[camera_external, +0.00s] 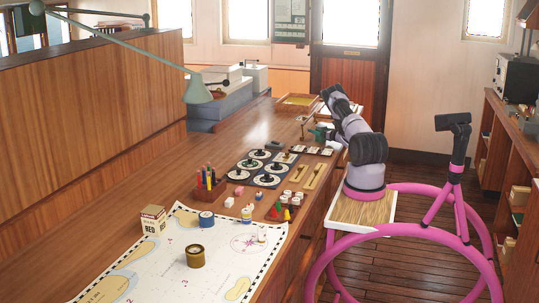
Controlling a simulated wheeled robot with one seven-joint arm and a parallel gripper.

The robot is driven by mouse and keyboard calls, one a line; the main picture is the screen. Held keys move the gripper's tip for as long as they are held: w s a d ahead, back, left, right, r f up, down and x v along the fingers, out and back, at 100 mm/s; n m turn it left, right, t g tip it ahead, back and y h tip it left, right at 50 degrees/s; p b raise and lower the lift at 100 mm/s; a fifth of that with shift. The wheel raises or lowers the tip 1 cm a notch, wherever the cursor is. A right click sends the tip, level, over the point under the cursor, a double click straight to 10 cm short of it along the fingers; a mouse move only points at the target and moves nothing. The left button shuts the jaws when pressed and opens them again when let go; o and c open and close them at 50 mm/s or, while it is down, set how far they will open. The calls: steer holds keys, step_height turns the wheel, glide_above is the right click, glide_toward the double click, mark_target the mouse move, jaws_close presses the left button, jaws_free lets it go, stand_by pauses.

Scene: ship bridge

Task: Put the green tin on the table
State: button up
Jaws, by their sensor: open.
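A small dark-green object (320,133), which looks like the green tin, is at the right edge of the long wooden table (225,133), beyond the round dials. It is small and partly hidden, so I cannot tell whether it rests on the table. My arm rises from its base at the table's right side and bends toward this edge. My gripper (322,126) is open close to the green object. The fingers are too small to see whether the object is between them or only beside them.
Bare wood lies left of the dials.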

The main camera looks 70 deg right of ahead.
steer(key=v, duration=1.2)
steer(key=w+a+r+m+g+h, duration=0.25)
steer(key=w+r+m, duration=1)
steer(key=r, duration=0.65)
steer(key=w+a+r+m+g, duration=0.1)
steer(key=w+a+r+m, duration=0.45)
steer(key=a, duration=0.35)
steer(key=w+a+r+m+g, duration=0.1)
steer(key=w+a+r+m, duration=0.3)
steer(key=a+r, duration=0.4)
steer(key=s+a+r+m+y, duration=0.1)
steer(key=a+m+y, duration=0.1)
steer(key=a, duration=0.7)
steer(key=s+a+r+m+g+y, duration=0.1)
steer(key=s+a+m+y, duration=0.15)
steer(key=a, duration=0.65)
steer(key=s+a+r+m+y, duration=0.1)
steer(key=a+m+y, duration=0.15)
steer(key=a, duration=0.55)
steer(key=s+a+f+m+g+y, duration=0.1)
steer(key=s+a+m+y, duration=0.2)
steer(key=s+a, duration=0.6)
steer(key=s+a+f+m+g+y, duration=0.1)
steer(key=s+a+m+g+y, duration=0.1)
steer(key=s+a, duration=0.8)
steer(key=a+y, duration=0.1)
steer(key=a, duration=0.4)
steer(key=shift+s+f+m, duration=0.15)
steer(key=shift+f+m, duration=0.2)
steer(key=shift+m, duration=0.05)
